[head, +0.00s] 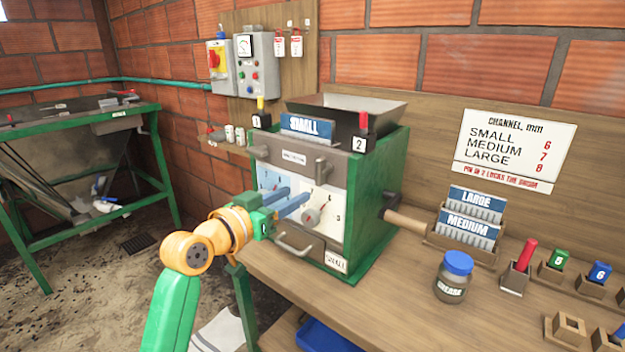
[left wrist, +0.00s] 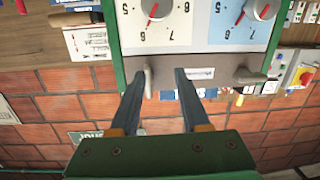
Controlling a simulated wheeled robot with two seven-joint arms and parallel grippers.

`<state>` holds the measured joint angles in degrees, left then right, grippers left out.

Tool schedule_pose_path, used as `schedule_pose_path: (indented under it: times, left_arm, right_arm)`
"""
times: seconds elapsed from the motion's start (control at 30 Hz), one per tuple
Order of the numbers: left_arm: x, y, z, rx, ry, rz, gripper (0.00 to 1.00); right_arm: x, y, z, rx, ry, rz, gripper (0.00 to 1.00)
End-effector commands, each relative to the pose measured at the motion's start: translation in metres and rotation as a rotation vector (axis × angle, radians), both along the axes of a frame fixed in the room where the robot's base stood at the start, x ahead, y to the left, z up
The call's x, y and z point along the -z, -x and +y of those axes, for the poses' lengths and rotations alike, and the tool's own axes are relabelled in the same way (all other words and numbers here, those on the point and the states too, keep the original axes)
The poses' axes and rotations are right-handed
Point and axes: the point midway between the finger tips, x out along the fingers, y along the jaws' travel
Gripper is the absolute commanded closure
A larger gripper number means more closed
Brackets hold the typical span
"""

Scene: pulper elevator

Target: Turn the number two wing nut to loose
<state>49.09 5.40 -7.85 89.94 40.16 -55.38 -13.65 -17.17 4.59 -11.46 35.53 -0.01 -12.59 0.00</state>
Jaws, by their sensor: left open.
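In the left wrist view, which is upside down, this wing nut (left wrist: 149,82) stands lengthwise near the tip of the left-hand finger. My left gripper (head: 298,194) is open, its two blue fingers pointing at the machine front, below the wing nut in the head view. Its fingers (left wrist: 160,75) show spread and empty in the wrist view. Whether a finger touches the nut is unclear. My right gripper is out of view.
The other wing nut (head: 259,152) lies sideways on the bar's left. A wooden crank handle (head: 405,222) sticks out right. A jar (head: 454,277) and channel plates (head: 470,228) stand on the bench.

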Motion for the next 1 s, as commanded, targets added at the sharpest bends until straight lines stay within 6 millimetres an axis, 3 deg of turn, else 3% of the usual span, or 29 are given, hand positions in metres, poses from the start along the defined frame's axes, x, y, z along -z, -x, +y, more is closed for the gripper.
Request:
schedule_pose_path:
  times: [0.1,0.2,0.5,0.93,0.97,1.0]
  left_arm:
    - [-0.039,0.014,-0.009,0.051,-0.006,-0.092,0.54]
    - [-0.049,0.009,-0.017,0.062,-0.004,-0.103,0.54]
    - [-0.047,-0.031,-0.045,0.059,-0.005,-0.099,0.54]
    - [-0.044,-0.041,-0.052,0.057,-0.007,-0.100,0.54]
    - [-0.044,-0.041,-0.052,0.057,-0.008,-0.100,0.56]
    - [-0.044,-0.041,-0.052,0.057,-0.008,-0.100,0.67]
  right_arm:
    - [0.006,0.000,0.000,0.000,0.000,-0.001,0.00]
    - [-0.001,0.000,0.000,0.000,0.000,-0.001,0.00]
    - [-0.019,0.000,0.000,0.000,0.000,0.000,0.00]
    - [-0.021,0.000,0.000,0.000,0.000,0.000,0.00]
    - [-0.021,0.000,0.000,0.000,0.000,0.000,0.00]
    - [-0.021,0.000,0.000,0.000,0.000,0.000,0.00]
